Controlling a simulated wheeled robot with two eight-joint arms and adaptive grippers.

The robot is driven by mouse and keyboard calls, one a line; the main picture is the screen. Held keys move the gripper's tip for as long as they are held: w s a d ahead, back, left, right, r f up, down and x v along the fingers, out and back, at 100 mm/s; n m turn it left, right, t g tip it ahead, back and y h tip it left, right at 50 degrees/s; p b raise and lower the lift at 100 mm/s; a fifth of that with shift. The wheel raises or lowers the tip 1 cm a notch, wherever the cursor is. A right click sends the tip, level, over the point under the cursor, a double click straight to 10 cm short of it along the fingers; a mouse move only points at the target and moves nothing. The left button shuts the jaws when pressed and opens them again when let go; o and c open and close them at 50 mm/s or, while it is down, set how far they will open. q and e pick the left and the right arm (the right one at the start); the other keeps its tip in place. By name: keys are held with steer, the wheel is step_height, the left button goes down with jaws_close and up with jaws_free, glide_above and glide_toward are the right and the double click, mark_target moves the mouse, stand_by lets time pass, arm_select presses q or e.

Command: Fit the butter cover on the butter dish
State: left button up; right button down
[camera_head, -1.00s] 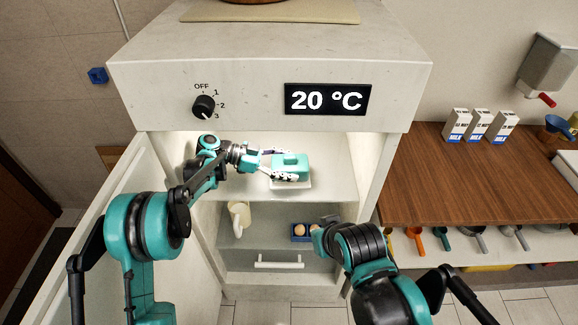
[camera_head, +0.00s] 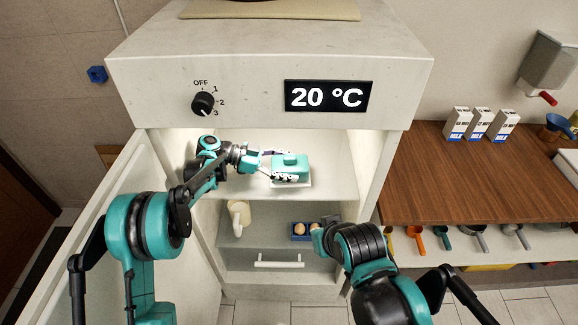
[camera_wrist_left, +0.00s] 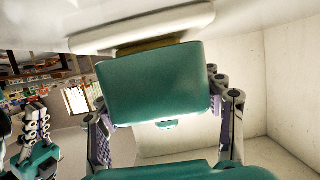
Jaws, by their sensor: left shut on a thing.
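The teal butter cover (camera_head: 291,167) is held over the white butter dish (camera_head: 303,184) on the top shelf inside the fridge. My left gripper (camera_head: 284,166) is shut on the cover, one finger on each side of it. In the left wrist view, the cover (camera_wrist_left: 152,85) fills the middle, and a yellow strip of butter (camera_wrist_left: 150,45) shows between it and the white dish (camera_wrist_left: 140,27). The cover lines up closely with the dish, with a narrow gap left. My right gripper (camera_head: 325,226) is low by the fridge opening, mostly hidden by its own arm.
The top shelf (camera_head: 330,185) has free room around the dish. Below stand a cream jug (camera_head: 238,213) and a blue egg holder (camera_head: 300,232). The open fridge door (camera_head: 95,205) is at left. A wooden counter (camera_head: 470,175) with milk cartons is at right.

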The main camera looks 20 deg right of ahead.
arm_select(q)
steer(key=shift+f, duration=0.35)
steer(key=o, duration=1.5)
steer(key=shift+o, duration=0.7)
